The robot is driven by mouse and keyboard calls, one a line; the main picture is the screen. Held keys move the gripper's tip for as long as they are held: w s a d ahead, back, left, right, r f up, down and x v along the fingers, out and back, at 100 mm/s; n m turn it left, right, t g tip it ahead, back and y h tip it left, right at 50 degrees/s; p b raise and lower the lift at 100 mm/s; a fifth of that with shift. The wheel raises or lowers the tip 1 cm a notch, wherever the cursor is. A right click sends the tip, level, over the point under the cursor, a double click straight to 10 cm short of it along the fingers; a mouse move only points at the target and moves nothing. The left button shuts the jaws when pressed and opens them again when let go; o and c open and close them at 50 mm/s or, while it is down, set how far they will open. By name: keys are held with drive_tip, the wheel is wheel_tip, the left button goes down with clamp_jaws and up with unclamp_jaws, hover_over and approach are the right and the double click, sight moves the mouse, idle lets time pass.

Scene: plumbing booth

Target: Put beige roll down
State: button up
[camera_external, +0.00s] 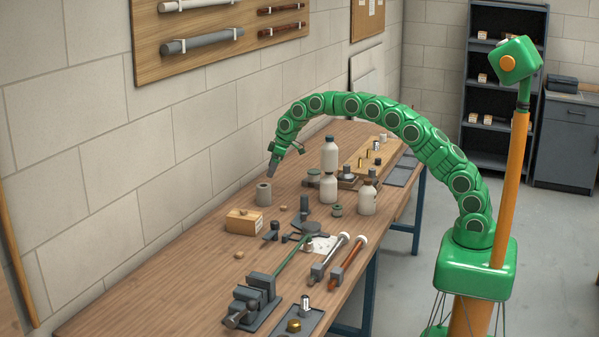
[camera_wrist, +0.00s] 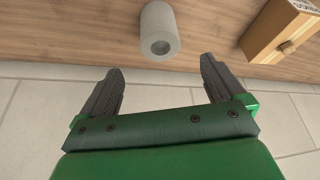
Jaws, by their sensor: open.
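A grey-beige roll (camera_external: 263,194) stands upright on the wooden workbench (camera_external: 190,255), near its wall-side edge. The roll also shows in the wrist view (camera_wrist: 158,30), at the top middle, with its dark centre hole visible. My gripper (camera_external: 274,164) is above the roll in the external view, clear of the bench. In the wrist view my gripper (camera_wrist: 160,66) has its two dark fingers spread apart with nothing between them. The roll is beyond the fingertips and apart from them.
A wooden box (camera_external: 244,221) stands near the roll and shows in the wrist view (camera_wrist: 279,30). Pale bottles (camera_external: 329,154) stand to the right. A vise (camera_external: 254,295) and pipes (camera_external: 330,258) occupy the front. The block wall (camera_external: 100,150) runs close behind.

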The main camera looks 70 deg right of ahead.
drive_tip(key=s+a+r+m+g, duration=0.1)
drive_tip(key=s+r, duration=0.3)
drive_tip(key=s, duration=0.7)
drive_tip(key=s+a+r+g, duration=0.1)
drive_tip(key=s+a+r, duration=0.15)
drive_tip(key=s, duration=0.75)
drive_tip(key=s+r+m+g, duration=0.1)
drive_tip(key=s+r, duration=0.3)
drive_tip(key=s, duration=0.7)
drive_tip(key=s+d+f+m+g+h, duration=0.1)
drive_tip(key=s+f+m+g, duration=0.1)
drive_tip(key=s, duration=3.3)
drive_tip(key=shift+s+f+g+h, duration=0.25)
drive_tip(key=shift+f+g+h, duration=0.15)
drive_tip(key=shift+f+g, duration=0.1)
